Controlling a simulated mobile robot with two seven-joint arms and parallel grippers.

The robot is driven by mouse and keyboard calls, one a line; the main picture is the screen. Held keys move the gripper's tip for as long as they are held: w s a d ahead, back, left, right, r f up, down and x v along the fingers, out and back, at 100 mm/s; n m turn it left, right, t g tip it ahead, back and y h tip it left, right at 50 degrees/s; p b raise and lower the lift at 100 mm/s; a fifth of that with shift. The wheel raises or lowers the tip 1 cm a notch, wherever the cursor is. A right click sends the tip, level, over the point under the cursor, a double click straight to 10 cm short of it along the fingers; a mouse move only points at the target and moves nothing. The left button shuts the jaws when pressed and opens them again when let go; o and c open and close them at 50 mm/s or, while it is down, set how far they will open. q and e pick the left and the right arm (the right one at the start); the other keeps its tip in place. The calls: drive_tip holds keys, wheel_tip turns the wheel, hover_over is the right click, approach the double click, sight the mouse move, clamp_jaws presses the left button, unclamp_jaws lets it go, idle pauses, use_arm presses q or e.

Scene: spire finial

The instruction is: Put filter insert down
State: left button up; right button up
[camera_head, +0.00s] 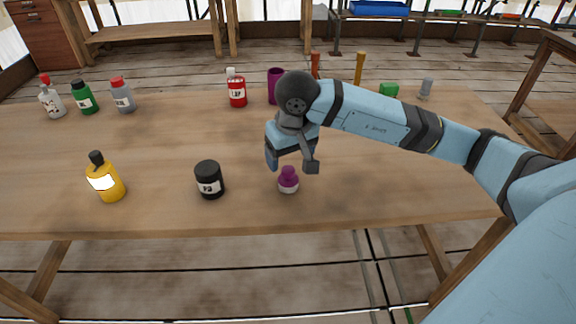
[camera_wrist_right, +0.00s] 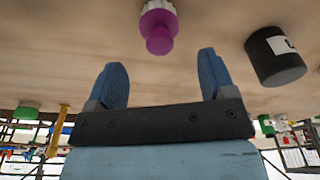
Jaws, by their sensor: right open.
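The filter insert seems to be the small purple piece (camera_head: 288,177) with a knob top and a white base. It stands upright on the wooden table (camera_head: 350,195) near the front edge. It also shows at the top of the right wrist view (camera_wrist_right: 158,28), beyond the fingertips. My right gripper (camera_head: 291,161) is open and empty, just above and behind the piece. In the right wrist view its two blue fingers (camera_wrist_right: 161,68) are spread wide, with clear space between them and the purple piece. My left gripper is not in view.
A black jar (camera_head: 209,180) and a yellow bottle (camera_head: 105,182) stand to the left. A red bottle (camera_head: 236,88), a purple cylinder (camera_head: 275,86) and a green block (camera_head: 389,90) stand further back. Several bottles stand at the back left. The table's front right is clear.

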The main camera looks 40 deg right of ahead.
sight(291, 173)
drive_tip(key=r, duration=0.4)
drive_tip(key=shift+s+r, duration=0.3)
drive_tip(key=shift+s, duration=0.05)
use_arm(q)
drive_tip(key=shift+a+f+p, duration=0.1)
drive_tip(key=shift+p, duration=0.2)
use_arm(e)
drive_tip(key=shift+s+r, duration=0.1)
drive_tip(key=shift+r, duration=0.35)
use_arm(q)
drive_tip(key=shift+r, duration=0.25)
